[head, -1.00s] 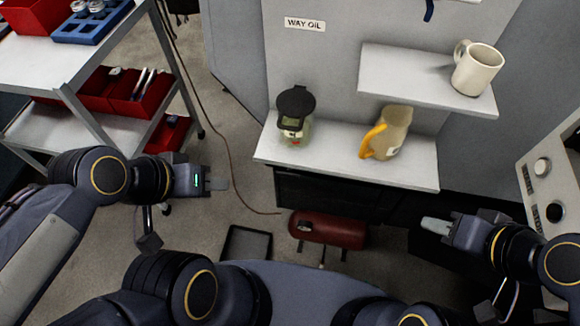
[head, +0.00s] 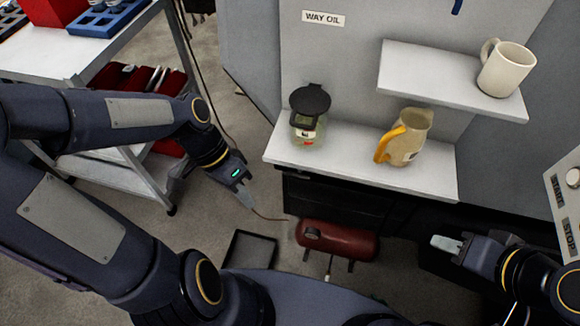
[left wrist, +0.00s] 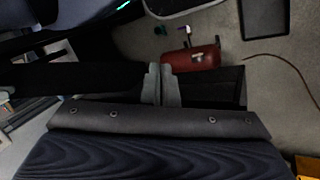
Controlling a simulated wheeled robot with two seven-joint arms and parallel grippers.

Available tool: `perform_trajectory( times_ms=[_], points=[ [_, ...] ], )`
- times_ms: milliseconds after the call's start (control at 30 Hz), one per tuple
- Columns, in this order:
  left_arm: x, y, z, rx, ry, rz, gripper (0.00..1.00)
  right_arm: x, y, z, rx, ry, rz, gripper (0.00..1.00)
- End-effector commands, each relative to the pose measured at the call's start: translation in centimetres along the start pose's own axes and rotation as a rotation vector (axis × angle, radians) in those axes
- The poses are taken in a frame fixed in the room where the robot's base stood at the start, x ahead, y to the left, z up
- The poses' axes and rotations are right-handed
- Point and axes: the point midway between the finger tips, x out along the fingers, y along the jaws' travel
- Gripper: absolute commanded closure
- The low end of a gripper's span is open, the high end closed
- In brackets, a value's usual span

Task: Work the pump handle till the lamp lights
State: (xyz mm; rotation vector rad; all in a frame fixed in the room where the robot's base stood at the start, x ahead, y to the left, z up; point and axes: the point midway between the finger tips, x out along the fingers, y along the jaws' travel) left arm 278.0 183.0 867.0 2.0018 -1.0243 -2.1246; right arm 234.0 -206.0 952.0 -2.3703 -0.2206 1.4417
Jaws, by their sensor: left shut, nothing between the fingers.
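A clear jar (head: 306,132) with a black, wide-brimmed top (head: 310,100) stands on the lower white shelf under a WAY OIL sign (head: 323,18); it has a red mark low on its front. I cannot pick out a pump handle or a lamp for certain. My left gripper (head: 247,200) is shut and empty, low in front of the shelf, left of and below the jar and clear of it. Its closed fingers show in the left wrist view (left wrist: 161,82). My right gripper (head: 442,243) is below the shelf's right end, apart from everything; its finger gap is not clear.
A beige jug (head: 413,130) with a yellow handle stands right of the jar. A cream mug (head: 506,70) is on the upper shelf (head: 430,75). A red tank (head: 345,240) and black tray (head: 248,252) are on the floor. A cart (head: 110,55) stands left; a START/STOP panel (head: 566,200) is right.

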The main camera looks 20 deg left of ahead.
Motion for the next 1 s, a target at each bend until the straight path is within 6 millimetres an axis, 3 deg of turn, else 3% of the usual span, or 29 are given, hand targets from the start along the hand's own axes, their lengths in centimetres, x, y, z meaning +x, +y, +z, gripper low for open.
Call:
perform_trajectory(
  times_ms=[33, 200, 500, 733, 1000],
  points=[
    [1.4, -0.5, -0.3, 0.029, -0.019, 0.06, 1.0, 0.5, 0.2, 0.3, 0.0, 0.0, 0.0, 0.64],
    [4.5, -1.2, -1.4, 0.156, -0.026, 0.257, 1.0, 1.4, 0.6, 0.7, 0.0, 0.0, 0.0, 0.64],
    [8.4, -1.8, -4.0, 0.373, 0.152, 0.613, 1.0, 2.8, 1.3, 1.4, 0.0, 0.0, 0.0, 0.64],
    [9.3, -3.0, -6.4, 0.517, 0.452, 0.829, 1.0, 3.9, 1.8, 2.0, 0.0, 0.0, 0.0, 0.64],
    [8.1, -6.5, -8.7, 0.64, 0.945, 0.943, 1.0, 5.2, 2.4, 2.6, 0.0, 0.0, 0.0, 0.64]
  ],
)
